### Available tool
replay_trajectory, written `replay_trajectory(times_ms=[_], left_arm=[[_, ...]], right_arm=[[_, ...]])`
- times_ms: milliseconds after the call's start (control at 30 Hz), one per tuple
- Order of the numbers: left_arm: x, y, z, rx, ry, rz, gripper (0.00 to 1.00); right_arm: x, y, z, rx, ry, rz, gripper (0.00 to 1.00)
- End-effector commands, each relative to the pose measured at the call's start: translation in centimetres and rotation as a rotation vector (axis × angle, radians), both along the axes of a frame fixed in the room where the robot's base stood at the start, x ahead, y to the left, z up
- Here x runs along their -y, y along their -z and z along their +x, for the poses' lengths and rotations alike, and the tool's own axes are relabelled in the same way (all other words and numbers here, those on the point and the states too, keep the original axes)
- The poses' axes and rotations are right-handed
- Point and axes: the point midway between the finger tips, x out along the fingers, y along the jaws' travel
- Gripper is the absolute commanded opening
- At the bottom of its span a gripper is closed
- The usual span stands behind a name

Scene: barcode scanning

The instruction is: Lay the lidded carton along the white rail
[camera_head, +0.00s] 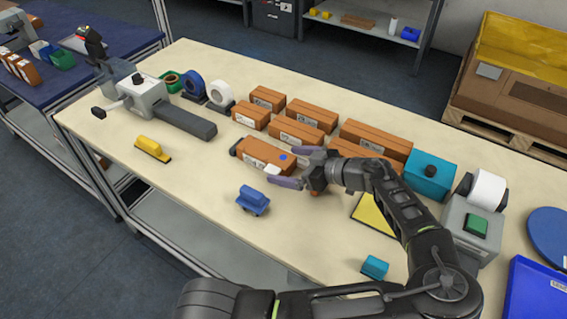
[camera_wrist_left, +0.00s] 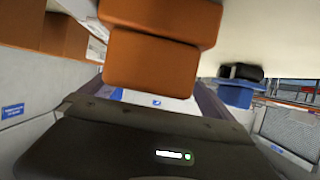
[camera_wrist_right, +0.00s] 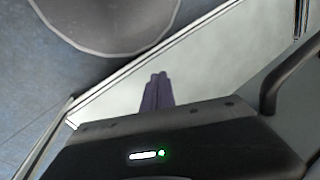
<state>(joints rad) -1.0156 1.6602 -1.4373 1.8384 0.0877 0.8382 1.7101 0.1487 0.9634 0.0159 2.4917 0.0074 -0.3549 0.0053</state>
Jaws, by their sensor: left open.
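A brown carton (camera_head: 262,152) with a blue dot on top and a white label lies on the table's middle, in front of the rows of other cartons. My left gripper (camera_head: 296,167) is open at its right end, with one finger towards each side. In the left wrist view a stepped brown carton (camera_wrist_left: 150,65) stands just ahead, between the spread fingers; contact cannot be told. My right gripper (camera_wrist_right: 157,92) shows in the right wrist view with its fingers together and nothing between them. I cannot make out the white rail for certain.
Several brown cartons (camera_head: 300,133) stand behind. A teal box (camera_head: 428,176) and a label printer (camera_head: 470,228) are at right, a grey scale-like device (camera_head: 150,97) at left. A blue stamp-like object (camera_head: 252,201) and a yellow one (camera_head: 152,149) lie in front. The front-left table (camera_head: 195,185) is clear.

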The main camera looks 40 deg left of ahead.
Motion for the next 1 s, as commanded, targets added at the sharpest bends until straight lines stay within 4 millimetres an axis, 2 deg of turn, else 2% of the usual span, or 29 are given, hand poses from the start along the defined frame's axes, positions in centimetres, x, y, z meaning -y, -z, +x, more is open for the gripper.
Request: replay_trajectory(times_ms=[300,500,1000], left_arm=[[6.0,-2.6,0.7,0.001,0.004,-0.001,1.00],[8.5,-3.6,1.0,0.001,0.002,0.000,1.00],[9.0,-3.8,1.0,0.000,0.000,0.001,1.00]], right_arm=[[0.0,-0.3,0.0,-0.001,0.001,-0.001,0.00],[0.0,-0.4,-0.1,-0.002,0.001,-0.002,0.00],[0.0,-0.4,-0.1,-0.003,0.000,-0.002,0.00]])
